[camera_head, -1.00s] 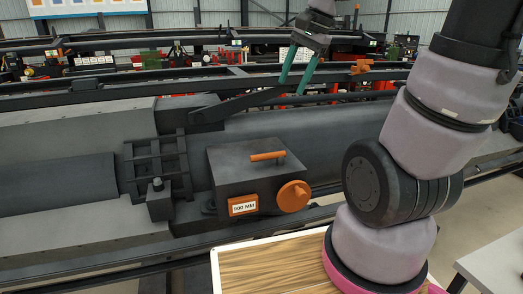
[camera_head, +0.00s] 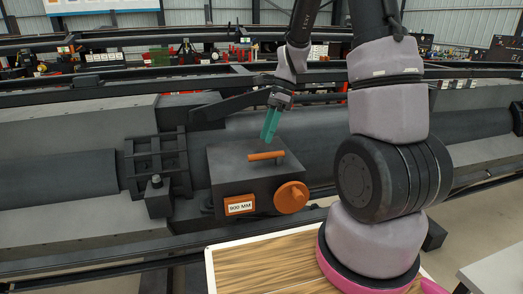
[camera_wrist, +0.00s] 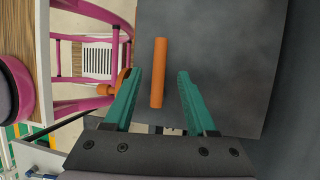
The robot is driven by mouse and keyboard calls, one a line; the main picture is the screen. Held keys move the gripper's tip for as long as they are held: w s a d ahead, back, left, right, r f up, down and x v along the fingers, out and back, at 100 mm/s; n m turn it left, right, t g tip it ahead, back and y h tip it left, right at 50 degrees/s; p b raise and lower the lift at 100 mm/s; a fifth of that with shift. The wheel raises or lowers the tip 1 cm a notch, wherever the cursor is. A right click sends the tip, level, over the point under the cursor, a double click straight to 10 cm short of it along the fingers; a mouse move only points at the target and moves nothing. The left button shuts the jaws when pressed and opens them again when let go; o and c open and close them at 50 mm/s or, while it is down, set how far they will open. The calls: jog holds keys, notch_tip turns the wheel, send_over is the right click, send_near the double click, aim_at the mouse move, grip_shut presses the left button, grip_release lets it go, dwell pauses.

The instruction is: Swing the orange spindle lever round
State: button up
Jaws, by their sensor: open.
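A short orange bar (camera_head: 266,156) stands on the top of a dark grey box (camera_head: 230,175). An orange round wheel (camera_head: 291,198) is on the box's front face. I cannot tell for sure which orange part is the spindle lever. My gripper (camera_head: 268,137) points down just above the orange bar, its green fingers apart. In the wrist view the bar (camera_wrist: 159,60) lies lengthwise between the two open fingers, nearer the left one, with no clear contact. The wheel (camera_wrist: 105,90) shows partly behind the left finger.
A label plate reading "900 MM" (camera_head: 240,205) is on the box front. A dark frame (camera_head: 160,165) stands left of the box, and a long dark cylinder (camera_head: 320,135) runs behind it. A wooden-topped table (camera_head: 250,268) is in front.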

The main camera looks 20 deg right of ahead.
jog(key=x, duration=0.5)
jog(key=shift+a+f, duration=0.15)
jog(key=shift+f, duration=0.25)
grip_shut()
dwell(1.0)
